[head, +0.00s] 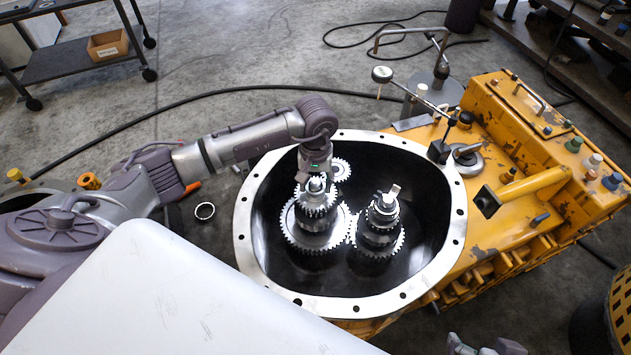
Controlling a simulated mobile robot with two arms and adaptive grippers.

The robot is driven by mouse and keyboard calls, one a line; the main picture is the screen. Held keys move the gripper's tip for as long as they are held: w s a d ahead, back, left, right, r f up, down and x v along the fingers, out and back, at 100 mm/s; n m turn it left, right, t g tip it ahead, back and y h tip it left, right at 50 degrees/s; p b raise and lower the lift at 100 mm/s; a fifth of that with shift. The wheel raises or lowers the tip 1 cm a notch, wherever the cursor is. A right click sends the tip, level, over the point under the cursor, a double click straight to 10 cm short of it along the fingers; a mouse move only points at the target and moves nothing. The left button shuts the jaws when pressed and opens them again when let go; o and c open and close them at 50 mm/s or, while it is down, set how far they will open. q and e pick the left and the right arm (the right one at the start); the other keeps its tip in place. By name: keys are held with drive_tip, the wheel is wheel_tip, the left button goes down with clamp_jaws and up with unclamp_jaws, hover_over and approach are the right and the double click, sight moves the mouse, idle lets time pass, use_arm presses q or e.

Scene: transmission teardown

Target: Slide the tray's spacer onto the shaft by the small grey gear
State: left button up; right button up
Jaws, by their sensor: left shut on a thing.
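The open gear housing (243,215) has a pale bolted rim and a dark inside. My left gripper (316,176) points down into it, shut over the top of the left shaft stack, which carries a large grey gear (303,242). What it grips, taken as the spacer, is mostly hidden by the gripper and too small to make out. The small grey gear (341,170) sits just right of the gripper, behind the stack. A second shaft stack (383,212) stands to the right. The tray cannot be made out. My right gripper (487,347) is partly visible at the bottom edge.
A dark ring (204,211) lies on the floor left of the housing. A gauge on a stand (382,75) rises behind the rim. A cart with a cardboard box (108,45) stands far left.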

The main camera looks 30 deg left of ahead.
use_arm(q)
drive_tip(key=shift+f, duration=0.1)
drive_tip(key=o, duration=1.7)
use_arm(e)
drive_tip(key=shift+w+a+t, duration=0.15)
drive_tip(key=shift+w+t, duration=0.15)
drive_tip(key=shift+w, duration=0.1)
